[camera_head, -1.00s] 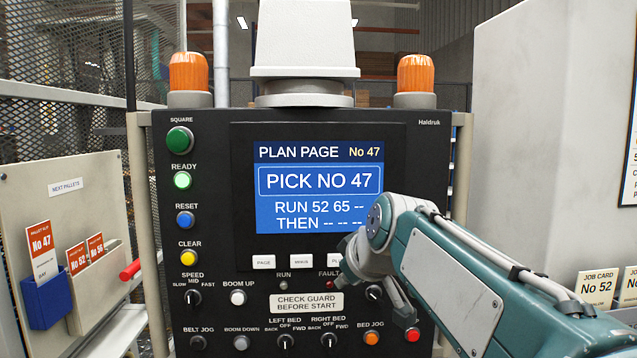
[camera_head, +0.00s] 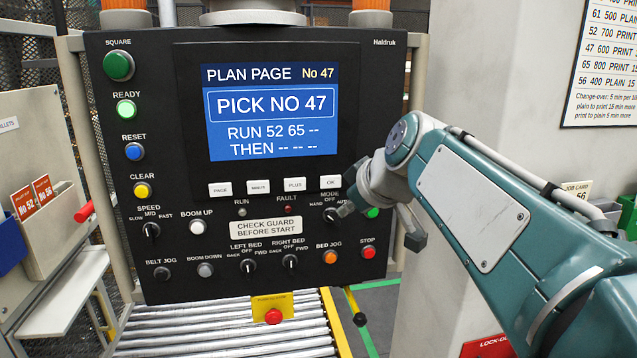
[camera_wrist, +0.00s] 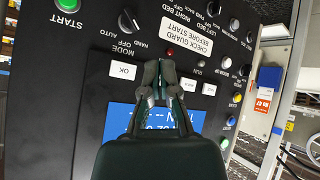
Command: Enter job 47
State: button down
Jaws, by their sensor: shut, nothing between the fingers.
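The console screen (camera_head: 271,112) reads "PLAN PAGE No 47", "PICK NO 47", "RUN 52 65 --" and "THEN -- -- --". Below it are the white keys PAGE (camera_head: 220,189), MINUS (camera_head: 258,187), PLUS (camera_head: 294,185) and OK (camera_head: 330,182). My gripper (camera_wrist: 159,66) is shut and empty in the upside-down wrist view. Its fingertips lie over the key row, between OK (camera_wrist: 122,71) and another white key (camera_wrist: 188,85), covering the key between them. I cannot tell whether they touch the panel. In the head view my wrist hides the fingertips.
The MODE knob (camera_head: 331,214) and green START button (camera_head: 372,212) sit close to my wrist. A red STOP button (camera_head: 367,253) is lower right. Rollers (camera_head: 200,335) run below the console. Pallet slips (camera_head: 43,190) stand left.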

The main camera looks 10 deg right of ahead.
aim_at(334, 185)
jog(key=shift+w, duration=4.45)
jog(key=shift+w+r, duration=0.1)
jog(key=shift+w, duration=0.25)
jog(key=shift+w, duration=0.35)
jog(key=shift+s, duration=0.8)
jog(key=s, duration=0.5)
